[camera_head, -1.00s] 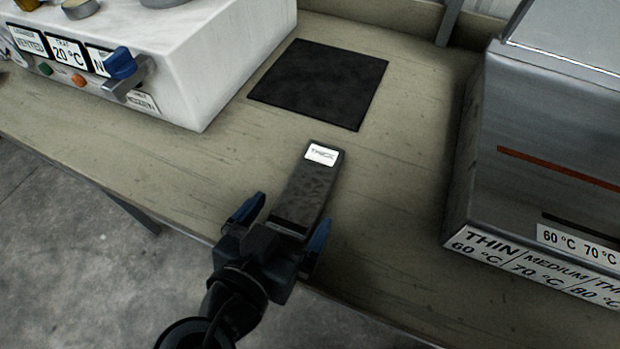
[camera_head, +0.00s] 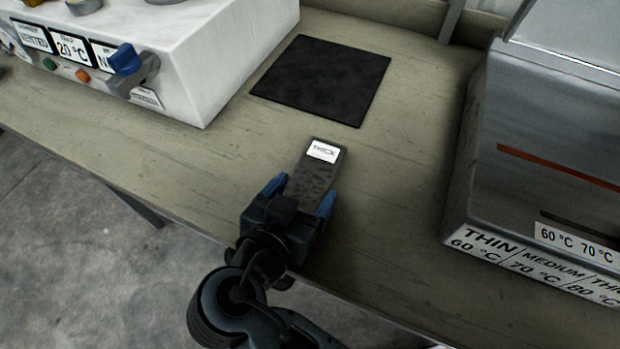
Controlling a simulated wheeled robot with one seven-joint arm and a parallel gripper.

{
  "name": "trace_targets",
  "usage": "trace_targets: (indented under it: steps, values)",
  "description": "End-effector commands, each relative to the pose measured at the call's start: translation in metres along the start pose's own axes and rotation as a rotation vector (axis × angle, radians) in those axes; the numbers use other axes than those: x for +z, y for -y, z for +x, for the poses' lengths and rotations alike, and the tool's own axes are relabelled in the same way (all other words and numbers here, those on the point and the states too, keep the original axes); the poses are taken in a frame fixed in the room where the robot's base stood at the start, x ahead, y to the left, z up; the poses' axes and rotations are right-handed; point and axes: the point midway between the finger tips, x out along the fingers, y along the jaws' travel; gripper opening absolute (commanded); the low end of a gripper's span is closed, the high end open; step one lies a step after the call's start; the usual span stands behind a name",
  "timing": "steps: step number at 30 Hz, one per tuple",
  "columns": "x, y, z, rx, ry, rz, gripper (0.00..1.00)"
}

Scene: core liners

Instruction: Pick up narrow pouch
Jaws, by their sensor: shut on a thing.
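The narrow pouch (camera_head: 314,178) is a long dark grey strip with a white label at its far end that seems to read THICK. It lies along the bench, pointing away from me and slightly right. My gripper (camera_head: 300,192) has its two blue-tipped fingers on either side of the pouch, shut on it around its middle. The near end of the pouch is hidden by the gripper body. I cannot tell whether the pouch is raised off the bench.
A black square mat (camera_head: 322,80) lies on the bench (camera_head: 400,150) beyond the pouch. A white machine (camera_head: 210,60) with knobs and labels stands at the left. A grey metal box (camera_head: 560,130) with temperature labels stands at the right.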

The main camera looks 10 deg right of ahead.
Motion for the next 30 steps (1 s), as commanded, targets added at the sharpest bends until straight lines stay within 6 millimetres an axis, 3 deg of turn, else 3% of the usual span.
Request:
trace_targets:
  steps: [8, 20, 30]
  values:
    - [0.000, 0.000, 0.000, 0.000, 0.000, 0.000, 0.45]
    - [-0.007, 0.000, -0.002, -0.001, -0.002, 0.003, 0.45]
    - [-0.040, -0.005, -0.016, -0.001, 0.002, 0.003, 0.45]
